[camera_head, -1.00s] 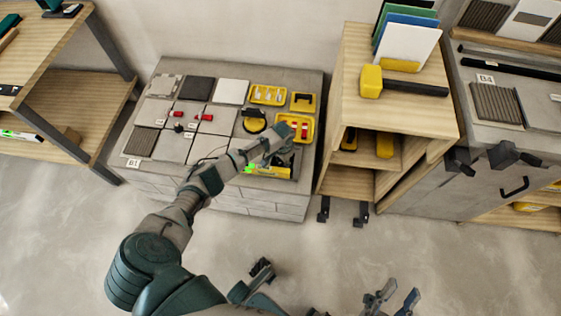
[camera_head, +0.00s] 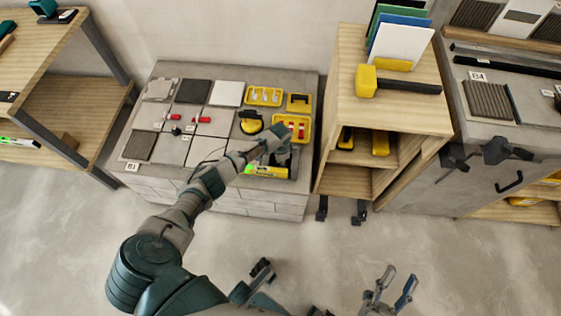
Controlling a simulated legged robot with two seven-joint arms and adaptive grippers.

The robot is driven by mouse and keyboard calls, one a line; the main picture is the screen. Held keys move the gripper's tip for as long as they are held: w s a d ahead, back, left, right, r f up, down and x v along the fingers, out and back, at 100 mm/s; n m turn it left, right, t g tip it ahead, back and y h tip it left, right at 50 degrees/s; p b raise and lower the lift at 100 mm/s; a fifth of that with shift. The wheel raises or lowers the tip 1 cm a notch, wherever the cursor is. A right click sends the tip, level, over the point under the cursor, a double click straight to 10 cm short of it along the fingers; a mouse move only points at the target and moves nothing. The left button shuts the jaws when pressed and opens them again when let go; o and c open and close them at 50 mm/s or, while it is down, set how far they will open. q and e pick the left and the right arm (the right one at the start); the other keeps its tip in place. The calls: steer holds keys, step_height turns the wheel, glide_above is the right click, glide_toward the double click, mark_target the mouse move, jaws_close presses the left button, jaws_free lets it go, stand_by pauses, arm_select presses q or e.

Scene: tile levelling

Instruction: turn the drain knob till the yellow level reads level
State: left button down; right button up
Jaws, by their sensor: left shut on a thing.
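The yellow level (camera_head: 267,171) lies near the front right of the low tiled block, with a bright green patch at its left end. Its reading is too small to make out. My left gripper (camera_head: 281,135) is above the block's right side, by a yellow tray (camera_head: 303,121) with red and white pieces. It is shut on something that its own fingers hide. I cannot pick out the drain knob for certain; a small dark knob (camera_head: 177,130) stands among the tiles. My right gripper (camera_head: 392,287) is open and empty, low at the bottom right, away from the block.
Several grey, dark and white tiles (camera_head: 228,93) cover the block, with red pieces (camera_head: 201,119) among them. A black-and-yellow round tool (camera_head: 250,123) lies near the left gripper. A wooden shelf unit (camera_head: 345,115) with a yellow-headed mallet (camera_head: 366,82) stands close on the right.

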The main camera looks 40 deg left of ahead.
arm_select(q)
steer(key=shift+f, duration=0.1)
steer(key=c, duration=1.1)
jaws_free()
steer(key=shift+o, duration=0.2)
steer(key=shift+r, duration=0.45)
step_height(320, 180, up, 11)
steer(key=shift+a, duration=0.1)
